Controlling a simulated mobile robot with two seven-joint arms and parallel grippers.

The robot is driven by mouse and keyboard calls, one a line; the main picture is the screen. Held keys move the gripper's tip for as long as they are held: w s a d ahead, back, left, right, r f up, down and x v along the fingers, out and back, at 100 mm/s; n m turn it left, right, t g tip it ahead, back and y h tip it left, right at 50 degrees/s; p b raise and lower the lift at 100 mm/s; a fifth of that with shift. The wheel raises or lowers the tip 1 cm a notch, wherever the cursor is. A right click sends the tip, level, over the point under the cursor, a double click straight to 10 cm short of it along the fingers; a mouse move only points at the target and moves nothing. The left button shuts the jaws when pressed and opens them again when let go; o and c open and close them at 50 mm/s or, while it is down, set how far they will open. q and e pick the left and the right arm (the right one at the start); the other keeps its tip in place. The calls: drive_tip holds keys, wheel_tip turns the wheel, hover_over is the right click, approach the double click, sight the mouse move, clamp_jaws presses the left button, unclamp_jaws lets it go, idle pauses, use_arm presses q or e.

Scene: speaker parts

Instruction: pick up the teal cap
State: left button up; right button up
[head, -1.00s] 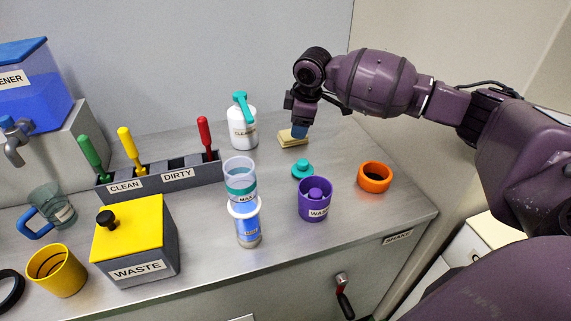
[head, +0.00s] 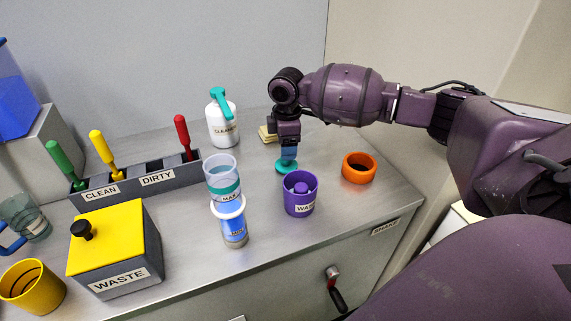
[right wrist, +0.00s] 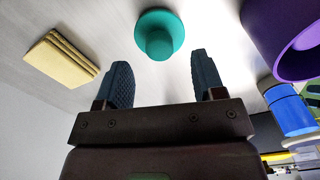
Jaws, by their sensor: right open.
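The teal cap (head: 286,167) lies on the grey counter, a wide flat disc with a narrower knob on top. It also shows in the right wrist view (right wrist: 158,32), ahead of the fingertips and roughly between them. My right gripper (head: 288,153) is directly above and behind the cap in the head view and partly covers it. In the right wrist view my right gripper (right wrist: 163,72) has its two blue-grey fingers spread apart with nothing between them. I cannot tell from the views whether a finger touches the cap. My left gripper is in neither view.
An orange ring (head: 358,169) lies to the right. A yellow sponge stack (right wrist: 62,57) lies behind. A white cleaner bottle (head: 222,126) and a clear cup on a blue-labelled container (head: 234,229) stand to the left.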

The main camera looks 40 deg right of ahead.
wheel_tip(320, 180, down, 4)
drive_tip(key=shift+b, duration=0.4)
drive_tip(key=shift+f, duration=0.35)
drive_tip(key=c, duration=1)
drive_tip(key=shift+r, duration=0.1)
